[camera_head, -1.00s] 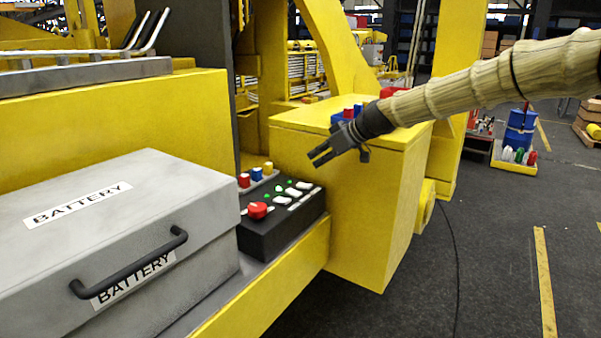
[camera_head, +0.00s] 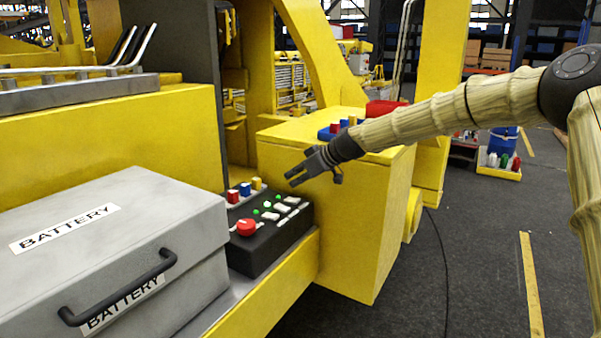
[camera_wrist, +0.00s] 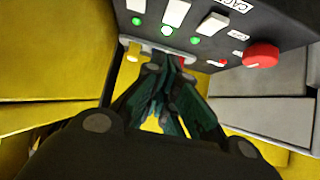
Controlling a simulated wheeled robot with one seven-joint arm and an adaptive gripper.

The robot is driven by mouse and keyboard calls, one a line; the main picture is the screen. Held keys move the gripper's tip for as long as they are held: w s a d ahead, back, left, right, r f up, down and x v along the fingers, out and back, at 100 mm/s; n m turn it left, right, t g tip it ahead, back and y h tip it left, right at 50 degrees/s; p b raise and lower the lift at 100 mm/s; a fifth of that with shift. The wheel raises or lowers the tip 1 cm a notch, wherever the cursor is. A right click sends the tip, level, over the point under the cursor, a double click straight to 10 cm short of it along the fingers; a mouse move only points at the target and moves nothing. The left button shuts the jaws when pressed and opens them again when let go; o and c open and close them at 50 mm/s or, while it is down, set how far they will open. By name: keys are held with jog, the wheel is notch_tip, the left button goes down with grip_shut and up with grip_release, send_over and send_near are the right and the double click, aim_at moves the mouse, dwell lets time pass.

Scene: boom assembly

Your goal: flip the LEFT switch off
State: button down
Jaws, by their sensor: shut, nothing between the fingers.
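The black control box (camera_head: 262,250) sits between the grey battery box and the yellow block in the head view. Three white rocker switches stand in a row on it: the one nearest the red knob is leftmost in the head view (camera_head: 269,216), and it is rightmost in the wrist view (camera_wrist: 212,23). The middle switch (camera_wrist: 176,12) and the far switch (camera_wrist: 136,5) also show. A lit green lamp (camera_wrist: 195,40) is beside each switch. My gripper (camera_head: 289,178) is shut and empty, above the box's far end; its fingers (camera_wrist: 166,62) appear apart from the switches.
The red knob (camera_head: 246,228) is on the box's near end. Red, blue and yellow pieces (camera_head: 245,189) stand behind the box. The battery box (camera_head: 110,235) with a black handle is at left. The yellow block (camera_head: 330,220) is beneath my arm.

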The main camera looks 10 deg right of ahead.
aim_at(284, 206)
jog(key=p+x, duration=0.2)
jog(key=x, duration=0.3)
jog(key=shift+w+a+f, duration=0.1)
jog(key=shift+a+f, duration=0.05)
jog(key=shift+a, duration=0.1)
notch_tip(284, 206, down, 2)
jog(key=shift+p, duration=0.55)
jog(key=shift+w+a+f+p, duration=0.15)
jog(key=shift+f+p, duration=0.25)
jog(key=shift+f, duration=0.6)
jog(key=shift+d, duration=0.2)
